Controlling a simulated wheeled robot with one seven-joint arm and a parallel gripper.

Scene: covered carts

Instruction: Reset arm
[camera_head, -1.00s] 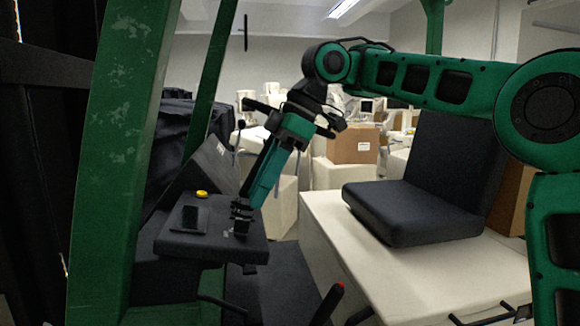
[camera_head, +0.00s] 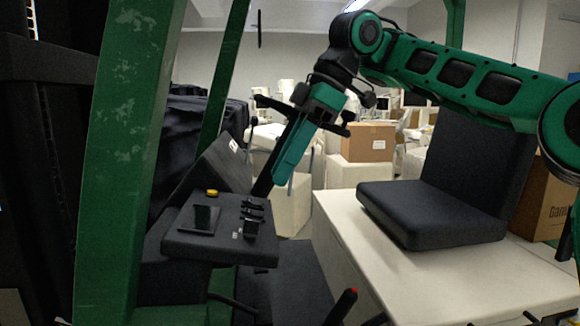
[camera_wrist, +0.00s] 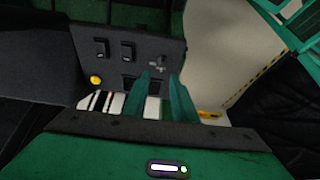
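My gripper (camera_head: 274,188) hangs at the end of my green arm, tilted down and left, above and behind the right part of a black control panel (camera_head: 178,250). It is clear of the panel. In the wrist view the two green fingers of my gripper (camera_wrist: 161,75) stand apart with a gap between them and nothing held. The panel carries a yellow button (camera_head: 212,193), a large dark switch (camera_head: 205,216) and several small black switches (camera_head: 252,208). The wrist view also shows the yellow button (camera_wrist: 96,80) and the panel face (camera_wrist: 82,45).
A green post (camera_head: 130,150) stands close on the left. A black seat (camera_head: 430,215) rests on a cream base (camera_head: 345,230) at the right. A red-tipped lever (camera_head: 345,303) rises at the bottom. Cardboard boxes (camera_head: 368,143) and pale furniture stand behind.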

